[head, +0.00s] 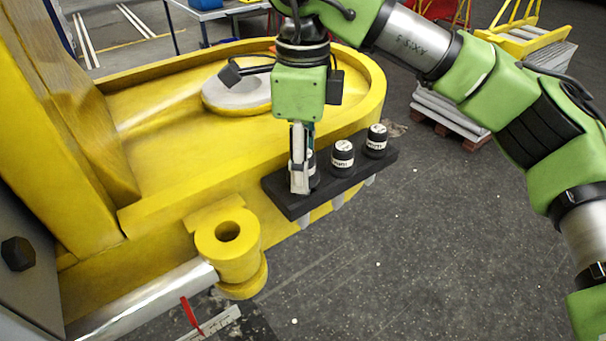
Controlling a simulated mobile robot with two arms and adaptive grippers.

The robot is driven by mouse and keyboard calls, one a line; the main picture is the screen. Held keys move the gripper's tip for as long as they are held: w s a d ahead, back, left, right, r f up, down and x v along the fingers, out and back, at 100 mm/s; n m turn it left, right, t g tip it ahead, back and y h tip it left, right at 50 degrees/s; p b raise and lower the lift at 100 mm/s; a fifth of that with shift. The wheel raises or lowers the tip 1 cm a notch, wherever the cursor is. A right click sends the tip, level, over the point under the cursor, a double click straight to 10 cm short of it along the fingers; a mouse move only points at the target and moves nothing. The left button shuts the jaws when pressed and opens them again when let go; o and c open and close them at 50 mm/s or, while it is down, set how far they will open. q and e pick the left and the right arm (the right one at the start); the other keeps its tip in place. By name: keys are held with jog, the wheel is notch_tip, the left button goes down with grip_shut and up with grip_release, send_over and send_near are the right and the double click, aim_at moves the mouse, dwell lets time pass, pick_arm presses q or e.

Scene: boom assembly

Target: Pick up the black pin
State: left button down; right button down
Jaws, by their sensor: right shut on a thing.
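A black holder bar (345,178) juts out beside the yellow boom, with black pins standing in it. The middle pin (343,156) and the far-right pin (376,141) are black with white labelled tops. My right gripper (301,188) points down at the bar's left end and is shut on the leftmost black pin (313,170). The fingers hide most of that pin, which still appears to be at the holder. Pale tips show below the bar. My left gripper is not in view.
The yellow boom (165,140) fills the left side. Its round lug with a hole (240,235) and a silver rod (145,300) lie in front of the holder. A pallet stack (450,110) stands at back right. The grey floor at lower right is clear.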

notch_tip(320, 180, up, 16)
jog(key=shift+f, duration=0.2)
dwell(0.4)
